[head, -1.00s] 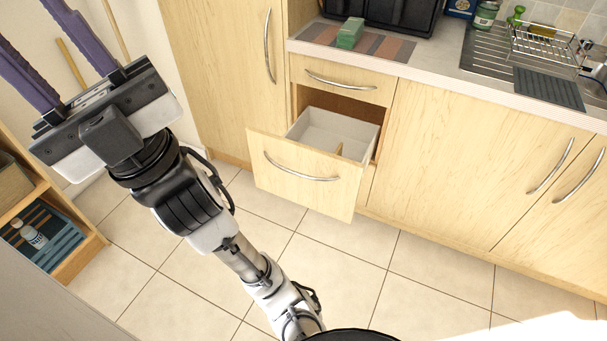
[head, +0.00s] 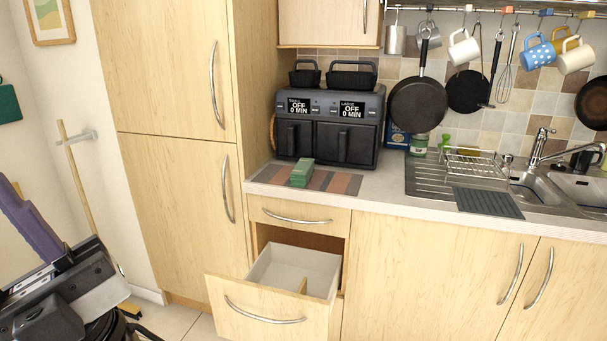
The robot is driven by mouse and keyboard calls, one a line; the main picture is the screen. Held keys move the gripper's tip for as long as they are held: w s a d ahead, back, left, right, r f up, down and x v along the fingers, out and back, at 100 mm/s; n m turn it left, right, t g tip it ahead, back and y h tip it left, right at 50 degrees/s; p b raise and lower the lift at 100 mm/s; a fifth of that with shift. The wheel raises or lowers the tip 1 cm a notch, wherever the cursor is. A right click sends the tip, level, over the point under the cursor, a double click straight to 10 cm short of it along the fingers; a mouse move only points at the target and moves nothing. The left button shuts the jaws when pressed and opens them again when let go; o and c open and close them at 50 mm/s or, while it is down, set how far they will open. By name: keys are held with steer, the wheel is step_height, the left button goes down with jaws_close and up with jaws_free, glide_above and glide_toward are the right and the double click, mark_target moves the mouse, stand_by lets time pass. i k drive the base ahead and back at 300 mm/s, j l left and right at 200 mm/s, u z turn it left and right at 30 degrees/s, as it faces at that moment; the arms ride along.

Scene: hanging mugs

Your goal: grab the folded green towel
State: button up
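The folded green towel (head: 302,172) is a small green block shape. It lies on a striped brown and grey mat (head: 335,181) on the counter, in front of the black air fryer. My gripper (head: 30,226) is at the lower left edge of the head view, partly cut off, with one purple finger showing. It is well to the left of the towel and apart from it. A second ago both fingers showed wide apart with nothing between them.
An open drawer (head: 269,325) juts out below the towel's counter. The black air fryer (head: 330,125) stands just behind the towel. A tall cupboard (head: 180,150) rises to the left. Pans and mugs hang above the sink at right.

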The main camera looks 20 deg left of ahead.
mark_target(301, 176)
steer(key=i+j+z, duration=0.2)
steer(key=j, duration=0.25)
steer(key=i+j+z, duration=0.25)
steer(key=j, duration=0.2)
steer(key=i+j+z, duration=0.2)
steer(key=j, duration=0.3)
steer(key=j+z, duration=0.25)
steer(key=j, duration=0.25)
steer(key=j+z, duration=0.2)
steer(key=j, duration=0.3)
steer(key=i, duration=0.55)
